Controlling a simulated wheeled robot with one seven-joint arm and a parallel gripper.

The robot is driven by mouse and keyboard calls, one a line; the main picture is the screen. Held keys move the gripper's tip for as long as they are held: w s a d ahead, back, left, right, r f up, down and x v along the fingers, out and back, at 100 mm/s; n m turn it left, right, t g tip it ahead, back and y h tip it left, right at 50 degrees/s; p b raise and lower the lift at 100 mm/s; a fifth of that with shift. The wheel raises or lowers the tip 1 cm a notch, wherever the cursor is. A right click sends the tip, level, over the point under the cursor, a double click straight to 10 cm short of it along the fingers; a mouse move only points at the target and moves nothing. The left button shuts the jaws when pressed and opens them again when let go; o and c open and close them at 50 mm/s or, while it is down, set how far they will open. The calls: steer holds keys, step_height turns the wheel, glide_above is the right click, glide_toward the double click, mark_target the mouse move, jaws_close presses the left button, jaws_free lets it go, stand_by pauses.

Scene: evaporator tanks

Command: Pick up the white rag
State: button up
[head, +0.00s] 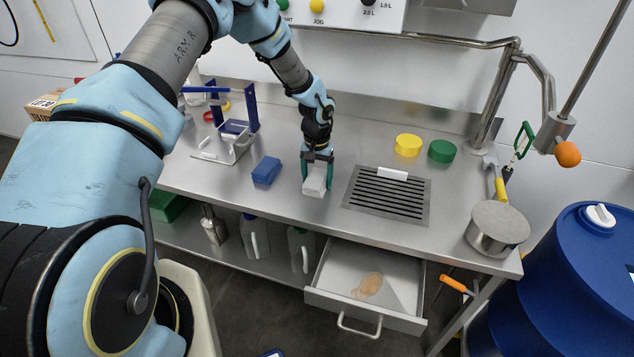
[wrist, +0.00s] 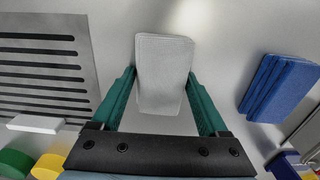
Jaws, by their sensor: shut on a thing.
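The white rag (head: 315,183) is a folded, pale, textured block over the steel bench, between the blue cloth stack and the slotted drain. In the wrist view the rag (wrist: 164,70) lies between the two green fingers. My gripper (head: 317,172) points down and is shut on the rag, one finger at each side. In the wrist view my gripper (wrist: 163,95) hides none of the rag's far end. I cannot tell whether the rag touches the bench or is slightly above it.
Blue folded cloths (head: 266,171) lie left of the rag. The slotted drain (head: 388,193) with a white block (head: 393,173) is to the right. Yellow (head: 408,145) and green (head: 442,151) lids stand behind. A steel pot (head: 497,229) is far right. An open drawer (head: 365,286) juts out below.

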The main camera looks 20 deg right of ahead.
mark_target(317, 177)
steer(key=c, duration=0.5)
steer(key=shift+c, duration=0.2)
step_height(317, 177, up, 10)
steer(key=b, duration=0.3)
